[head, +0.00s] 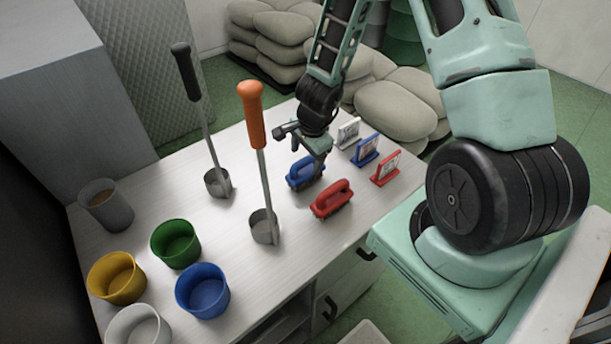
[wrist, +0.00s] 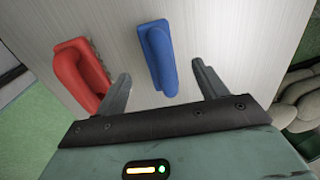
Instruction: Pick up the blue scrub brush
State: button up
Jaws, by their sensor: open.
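The blue scrub brush (head: 301,174) lies on the white table, just left of the red brush in the head view. My gripper (head: 304,142) is above it, pointing down, and partly covers it. In the wrist view my open gripper (wrist: 160,88) has one finger on each side of the line of the blue scrub brush (wrist: 158,56). The brush lies mostly ahead of the fingertips, with its near end close to the gap between them. Nothing is held. Whether the fingers touch the brush cannot be told.
A red brush (head: 332,199) lies close by; the left finger is near it in the wrist view (wrist: 82,75). An orange-handled ladle (head: 264,225) stands left. Several coloured cups occupy the table's left end.

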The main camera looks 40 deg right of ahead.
aim_at(307, 162)
jog(key=shift+w+d+f+p, duration=0.1)
jog(key=shift+w+f+p, duration=0.1)
jog(key=shift+f, duration=0.8)
jog(key=shift+w+d+f+p, duration=0.1)
jog(key=shift+w+f+p, duration=0.1)
jog(key=shift+f, duration=0.85)
jog(key=shift+w+d+f+p, duration=0.1)
jog(key=shift+f+p, duration=0.1)
jog(key=shift+f, duration=0.8)
jog(key=c, duration=1.1)
